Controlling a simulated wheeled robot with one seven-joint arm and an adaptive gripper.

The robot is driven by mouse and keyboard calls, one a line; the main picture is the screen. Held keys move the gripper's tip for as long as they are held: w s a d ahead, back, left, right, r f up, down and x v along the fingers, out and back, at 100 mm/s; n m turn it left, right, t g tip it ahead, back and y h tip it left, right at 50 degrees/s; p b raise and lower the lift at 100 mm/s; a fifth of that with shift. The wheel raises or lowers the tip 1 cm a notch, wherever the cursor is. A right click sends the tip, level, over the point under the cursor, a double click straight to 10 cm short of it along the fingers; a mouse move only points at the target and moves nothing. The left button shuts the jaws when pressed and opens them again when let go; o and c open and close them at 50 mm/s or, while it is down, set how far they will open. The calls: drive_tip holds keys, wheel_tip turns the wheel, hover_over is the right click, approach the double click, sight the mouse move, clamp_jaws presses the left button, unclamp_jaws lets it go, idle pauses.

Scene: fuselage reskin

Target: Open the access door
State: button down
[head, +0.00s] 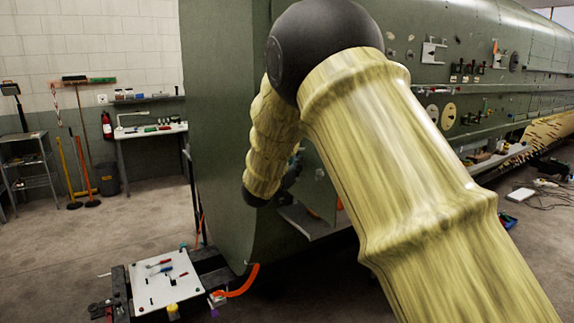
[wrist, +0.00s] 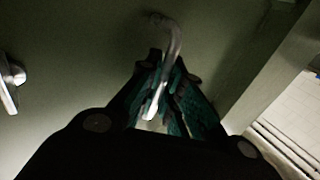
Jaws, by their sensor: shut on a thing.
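In the wrist view, a bent metal handle (wrist: 175,42) stands out from a dark green panel (wrist: 90,50), seemingly the access door. My gripper (wrist: 168,78) is shut on the handle's lower part, with its dark, teal-padded fingers on either side of it. In the head view, my arm crosses the green fuselage (head: 222,110), and its far end hides the handle and the gripper.
A second metal fitting (wrist: 10,82) is on the panel at the left of the wrist view. A low cart with a white tool board (head: 165,279) stands near the fuselage's lower left. Floor (head: 70,250) is clear at left; a workbench (head: 150,131) stands by the wall.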

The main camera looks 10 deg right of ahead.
drive_tip(key=shift+a+f, duration=0.1)
drive_tip(key=shift+a, duration=0.05)
drive_tip(key=c, duration=1.6)
unclamp_jaws()
drive_tip(key=shift+s, duration=0.1)
drive_tip(key=shift+o, duration=0.2)
